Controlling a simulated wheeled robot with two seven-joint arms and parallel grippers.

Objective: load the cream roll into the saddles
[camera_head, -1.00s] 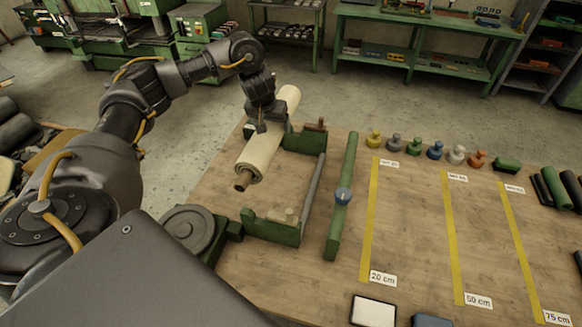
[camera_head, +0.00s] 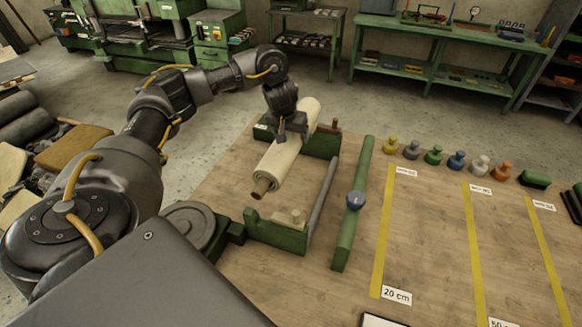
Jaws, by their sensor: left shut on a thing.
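The cream roll (camera_head: 283,160) is a long cylinder with a brown core end poking out at its near end. My left gripper (camera_head: 291,135) is shut on it from above, toward its far end. The roll slants from upper right to lower left. The near green saddle (camera_head: 277,236) stands below its near end in the picture, with a visible gap. The far green saddle (camera_head: 321,144) is partly hidden behind the roll and gripper. Whether the roll touches the far saddle cannot be told. My right gripper is not in view.
A grey rod (camera_head: 323,208) links the saddles on the right. Several coloured knobbed pieces (camera_head: 457,160) line the table's back. The wooden table (camera_head: 425,235) is mostly clear between yellow strips.

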